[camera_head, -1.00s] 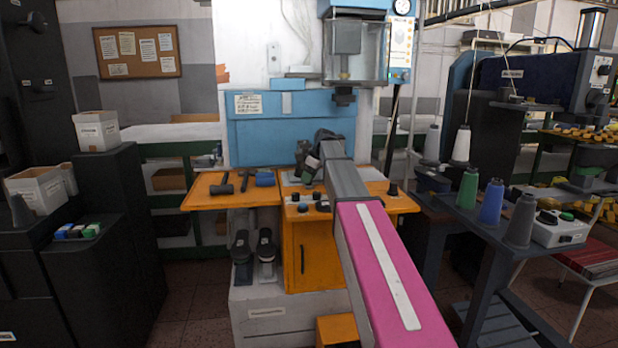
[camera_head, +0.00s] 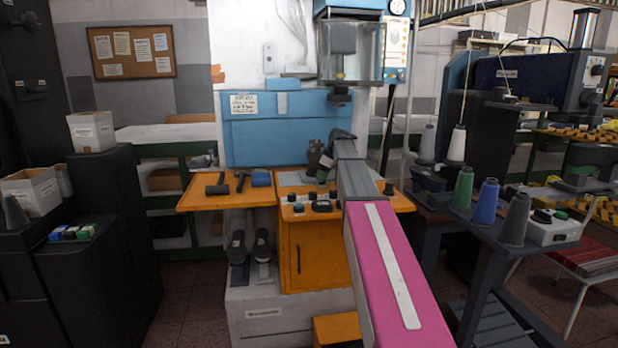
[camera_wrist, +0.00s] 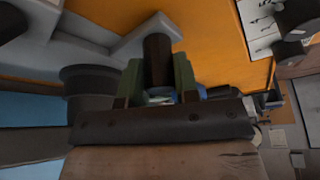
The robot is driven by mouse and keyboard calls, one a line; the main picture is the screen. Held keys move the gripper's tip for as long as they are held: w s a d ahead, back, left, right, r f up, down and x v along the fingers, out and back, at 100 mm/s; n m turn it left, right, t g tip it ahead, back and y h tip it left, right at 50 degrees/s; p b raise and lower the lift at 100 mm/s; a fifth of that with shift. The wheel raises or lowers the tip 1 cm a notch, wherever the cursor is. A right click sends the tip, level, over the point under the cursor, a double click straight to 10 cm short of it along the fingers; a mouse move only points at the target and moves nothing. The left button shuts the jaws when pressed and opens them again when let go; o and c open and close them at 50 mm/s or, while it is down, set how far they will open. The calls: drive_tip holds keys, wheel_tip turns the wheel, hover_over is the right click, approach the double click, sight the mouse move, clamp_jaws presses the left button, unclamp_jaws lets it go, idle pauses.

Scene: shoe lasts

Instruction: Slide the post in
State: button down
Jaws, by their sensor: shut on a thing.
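In the wrist view, a dark cylindrical post (camera_wrist: 158,58) stands between two green fingers. My gripper (camera_wrist: 158,75) is shut on it. The post's far end meets or overlaps a pale grey angled bracket (camera_wrist: 120,42); I cannot tell whether they touch. A dark stepped round part (camera_wrist: 88,84) is beside the fingers. In the head view, my gripper (camera_head: 318,164) is small and dark, over the orange bench in front of the blue machine (camera_head: 270,130). The post cannot be made out there.
Hammers (camera_head: 218,184) and a blue block (camera_head: 261,179) lie on the orange bench (camera_head: 195,200) to the left. Dark knobs (camera_head: 321,206) stand on its front. A thread-spool table (camera_head: 440,212) is at right, and a dark cabinet (camera_head: 100,190) at left.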

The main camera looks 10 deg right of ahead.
drive_tip(key=d, duration=1.1)
drive_tip(key=shift+d, duration=0.1)
drive_tip(key=c, duration=0.9)
unclamp_jaws()
drive_tip(key=shift+d, duration=0.15)
drive_tip(key=shift+o, duration=0.2)
drive_tip(key=v, duration=1)
drive_tip(key=shift+r, duration=0.4)
